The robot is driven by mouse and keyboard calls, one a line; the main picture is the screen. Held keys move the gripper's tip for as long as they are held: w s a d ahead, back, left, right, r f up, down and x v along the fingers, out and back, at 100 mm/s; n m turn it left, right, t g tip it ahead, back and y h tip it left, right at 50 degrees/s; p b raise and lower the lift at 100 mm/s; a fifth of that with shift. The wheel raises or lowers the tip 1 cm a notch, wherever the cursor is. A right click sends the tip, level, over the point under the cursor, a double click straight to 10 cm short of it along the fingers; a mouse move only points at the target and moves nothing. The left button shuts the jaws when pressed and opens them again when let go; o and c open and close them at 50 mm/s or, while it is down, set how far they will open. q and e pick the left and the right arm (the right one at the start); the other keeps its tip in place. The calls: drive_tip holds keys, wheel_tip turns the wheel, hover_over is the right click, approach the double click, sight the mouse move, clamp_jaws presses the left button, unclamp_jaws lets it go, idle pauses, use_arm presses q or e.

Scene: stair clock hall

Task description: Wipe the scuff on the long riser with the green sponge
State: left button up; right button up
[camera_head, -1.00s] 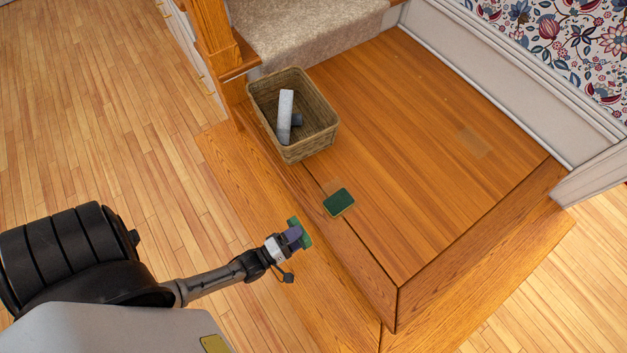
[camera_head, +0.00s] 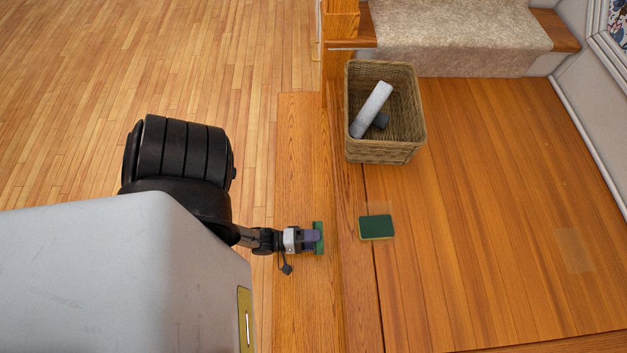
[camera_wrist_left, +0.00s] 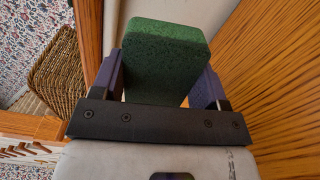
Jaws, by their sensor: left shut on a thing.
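My left gripper (camera_head: 316,239) is shut on a green sponge (camera_head: 319,238), low over the lower wooden step and close to the landing's front edge. In the left wrist view the green sponge (camera_wrist_left: 163,60) sits between the two purple fingers of the left gripper (camera_wrist_left: 165,88). The long riser, below the landing's edge board (camera_head: 349,200), is mostly turned away from the head camera. I cannot make out a scuff on it, nor tell whether the sponge touches it. My right gripper is not in view.
A second sponge (camera_head: 376,228), dark green over yellow, lies on the landing (camera_head: 480,200) near its edge. A wicker basket (camera_head: 385,154) holding a white roll stands behind it. A newel post (camera_head: 340,22) and carpeted step (camera_head: 455,40) are at the back.

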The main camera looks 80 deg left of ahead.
use_arm(q)
drive_tip(key=shift+w+d, duration=0.15)
drive_tip(key=shift+w, duration=1)
drive_tip(key=shift+w+d, duration=0.1)
drive_tip(key=shift+w, duration=1.05)
drive_tip(key=shift+w+d, duration=0.1)
drive_tip(key=shift+w, duration=0.95)
drive_tip(key=shift+s+d, duration=0.2)
drive_tip(key=shift+d, duration=1.75)
drive_tip(key=shift+s+d, duration=0.25)
drive_tip(key=shift+d, duration=1.75)
drive_tip(key=shift+s+d, duration=0.2)
drive_tip(key=shift+d, duration=1.75)
drive_tip(key=shift+w+a+p, duration=0.2)
drive_tip(key=shift+w+a, duration=0.05)
drive_tip(key=shift+a, duration=1.85)
drive_tip(key=shift+w+a+p, duration=0.15)
drive_tip(key=shift+w+a, duration=0.05)
drive_tip(key=shift+a, duration=1.85)
drive_tip(key=shift+a, duration=0.1)
drive_tip(key=shift+w+a, duration=0.15)
drive_tip(key=shift+a, duration=0.7)
drive_tip(key=shift+w+a, duration=0.1)
drive_tip(key=shift+a, duration=0.75)
drive_tip(key=shift+s, duration=0.15)
